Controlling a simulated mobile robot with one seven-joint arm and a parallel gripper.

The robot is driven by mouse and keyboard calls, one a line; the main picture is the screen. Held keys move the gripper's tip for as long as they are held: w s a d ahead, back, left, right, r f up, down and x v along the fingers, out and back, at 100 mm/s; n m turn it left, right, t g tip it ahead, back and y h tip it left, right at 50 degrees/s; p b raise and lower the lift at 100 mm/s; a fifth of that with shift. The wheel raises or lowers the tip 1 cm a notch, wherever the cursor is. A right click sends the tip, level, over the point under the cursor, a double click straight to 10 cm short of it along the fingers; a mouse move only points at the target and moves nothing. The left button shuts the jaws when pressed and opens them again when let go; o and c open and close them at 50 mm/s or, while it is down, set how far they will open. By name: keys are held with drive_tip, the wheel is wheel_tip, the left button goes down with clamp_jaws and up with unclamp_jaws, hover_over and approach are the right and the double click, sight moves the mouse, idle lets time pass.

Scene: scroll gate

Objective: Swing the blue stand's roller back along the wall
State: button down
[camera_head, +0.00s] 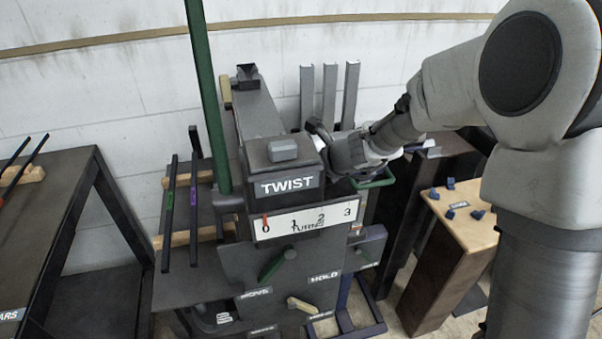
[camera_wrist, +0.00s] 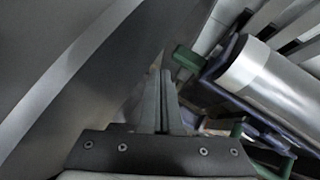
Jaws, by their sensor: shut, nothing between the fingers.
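My gripper (camera_wrist: 160,76) is shut and empty in the wrist view, its two fingers side by side. In the head view my wrist is behind the right side of the TWIST machine, and I cannot make out the fingertips there. The roller (camera_wrist: 272,84), a pale silver cylinder, lies at a slant to the right of my fingers in the wrist view, apart from them. Dark blue parts of the stand (camera_wrist: 231,48) hold it, with green pieces at its sides. In the head view the blue stand's foot (camera_head: 354,331) shows low down; the machine hides most of the rest.
The dark TWIST machine (camera_head: 268,153) with a 0-to-3 scale (camera_head: 305,220) fills the middle. A tall green bar (camera_head: 207,95) rises at its left. A wooden-topped pedestal (camera_head: 462,222) with small blue pieces stands right. Grey uprights (camera_head: 329,92) stand near the wall.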

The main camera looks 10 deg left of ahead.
drive_tip(key=shift+r, duration=0.1)
drive_tip(key=s+d+r+n+h+p, duration=0.7)
drive_tip(key=s+d+r+n+p, duration=0.6)
drive_tip(key=s+d+r+n, duration=1.2)
drive_tip(key=shift+s+d+h, duration=0.3)
drive_tip(key=shift+s+h, duration=0.1)
drive_tip(key=shift+s, duration=0.7)
